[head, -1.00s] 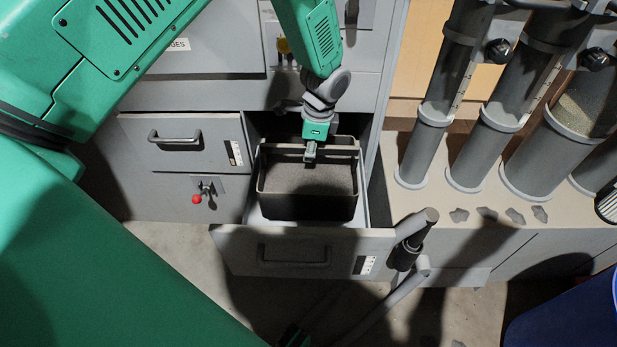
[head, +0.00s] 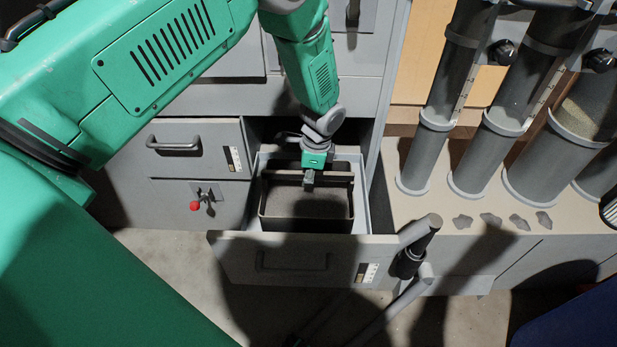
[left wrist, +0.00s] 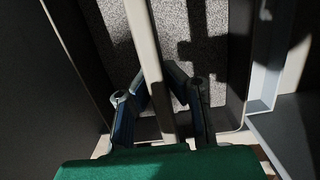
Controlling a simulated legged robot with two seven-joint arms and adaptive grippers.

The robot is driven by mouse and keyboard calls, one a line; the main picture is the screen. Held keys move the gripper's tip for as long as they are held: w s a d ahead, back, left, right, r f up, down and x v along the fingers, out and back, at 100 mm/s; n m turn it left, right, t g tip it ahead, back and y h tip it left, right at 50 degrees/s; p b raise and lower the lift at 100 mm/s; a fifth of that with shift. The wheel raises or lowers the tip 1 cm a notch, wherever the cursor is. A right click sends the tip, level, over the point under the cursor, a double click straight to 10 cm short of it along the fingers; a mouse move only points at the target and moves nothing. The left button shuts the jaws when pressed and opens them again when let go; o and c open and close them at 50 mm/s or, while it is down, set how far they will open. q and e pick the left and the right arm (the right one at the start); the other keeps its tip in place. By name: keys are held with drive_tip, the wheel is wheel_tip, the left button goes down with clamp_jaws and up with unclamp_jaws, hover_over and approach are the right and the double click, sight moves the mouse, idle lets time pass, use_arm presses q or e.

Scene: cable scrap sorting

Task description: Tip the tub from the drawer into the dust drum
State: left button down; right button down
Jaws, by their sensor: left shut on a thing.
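The tub (head: 306,224) is a dark open box with a pale rim, holding grey granular dust (head: 300,202). It sits inside the pulled-out drawer (head: 225,258). A bar (left wrist: 143,30) crosses its top. My left gripper (head: 308,182) points down over the tub and is shut on this bar. In the left wrist view its two fingers (left wrist: 160,90) lie on either side of the bar, with the dust below. The dust drum cannot be identified for sure; a dark blue container (head: 575,318) is cut off at the lower right. My right gripper is not in view.
Closed drawers with a handle (head: 178,147) and a red-knobbed lever (head: 196,206) are left of the open drawer. Grey tubes (head: 490,150) stand on a ledge at right. A grey rod with a black sleeve (head: 410,262) rises by the drawer's front right corner.

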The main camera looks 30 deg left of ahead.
use_arm(q)
drive_tip(key=c, duration=1.9)
unclamp_jaws()
drive_tip(key=shift+a+f, duration=0.15)
drive_tip(key=shift+o, duration=1)
drive_tip(key=shift+a, duration=0.1)
